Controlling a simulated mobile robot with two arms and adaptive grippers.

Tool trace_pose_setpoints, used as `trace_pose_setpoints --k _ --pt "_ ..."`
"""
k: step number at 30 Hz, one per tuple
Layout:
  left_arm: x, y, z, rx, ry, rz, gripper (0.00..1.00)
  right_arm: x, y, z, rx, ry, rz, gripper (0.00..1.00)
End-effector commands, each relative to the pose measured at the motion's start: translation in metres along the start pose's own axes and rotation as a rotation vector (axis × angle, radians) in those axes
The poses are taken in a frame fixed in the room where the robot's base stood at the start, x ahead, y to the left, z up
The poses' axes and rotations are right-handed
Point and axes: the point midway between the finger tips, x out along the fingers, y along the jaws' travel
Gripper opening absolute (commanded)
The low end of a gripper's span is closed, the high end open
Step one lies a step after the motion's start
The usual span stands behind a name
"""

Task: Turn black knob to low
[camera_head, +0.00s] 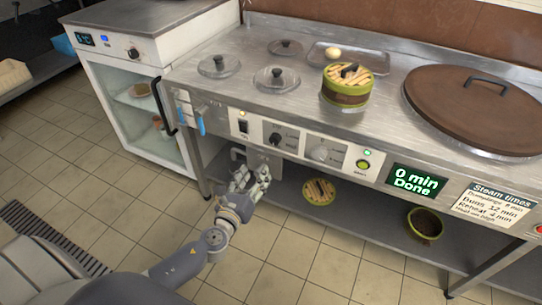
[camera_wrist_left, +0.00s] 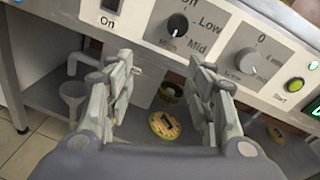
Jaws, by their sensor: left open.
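The black knob (camera_head: 276,139) sits on the front control panel of the steel counter. In the left wrist view the black knob (camera_wrist_left: 178,25) has labels Low, Mid and High beside it; a pale mark on it seems to point down-left toward High. My left gripper (camera_head: 251,178) is open and empty, in front of and below the panel, apart from the knob. Its two fingers (camera_wrist_left: 160,65) show in the wrist view with the knob beyond and above them. My right gripper is not in view.
A grey knob (camera_head: 323,152) and a green Start button (camera_head: 362,165) are to the right on the panel; the On switch (camera_head: 243,126) is to the left. A steamer basket (camera_head: 347,86) and a big brown lid (camera_head: 472,108) are on the counter. A lower shelf (camera_head: 375,215) runs below.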

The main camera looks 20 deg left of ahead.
Motion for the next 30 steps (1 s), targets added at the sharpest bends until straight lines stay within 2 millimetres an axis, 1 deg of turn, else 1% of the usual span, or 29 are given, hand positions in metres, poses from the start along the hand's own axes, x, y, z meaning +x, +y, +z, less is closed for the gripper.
trace_pose_setpoints --k 1,4,7,10,14,19,24,30 --pt "0.001 -0.006 0.007 0.048 -0.032 -0.023 0.5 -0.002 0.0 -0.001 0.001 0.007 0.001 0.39" --pt "0.0 -0.017 0.021 0.109 -0.072 -0.047 0.5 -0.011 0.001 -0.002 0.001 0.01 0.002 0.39" --pt "0.003 -0.02 0.027 0.13 -0.085 -0.053 0.5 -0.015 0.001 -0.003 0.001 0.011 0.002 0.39" --pt "0.012 -0.021 0.029 0.131 -0.087 -0.052 0.5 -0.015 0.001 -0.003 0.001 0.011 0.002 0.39" --pt "0.031 -0.022 0.032 0.128 -0.087 -0.052 0.5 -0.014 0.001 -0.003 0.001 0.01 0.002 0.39" --pt "0.061 -0.023 0.032 0.127 -0.085 -0.051 0.5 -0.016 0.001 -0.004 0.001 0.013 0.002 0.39" --pt "0.086 -0.025 0.034 0.127 -0.085 -0.051 0.5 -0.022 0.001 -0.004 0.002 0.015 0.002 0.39" --pt "0.103 -0.026 0.035 0.125 -0.083 -0.052 0.5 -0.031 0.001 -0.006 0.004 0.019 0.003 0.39"
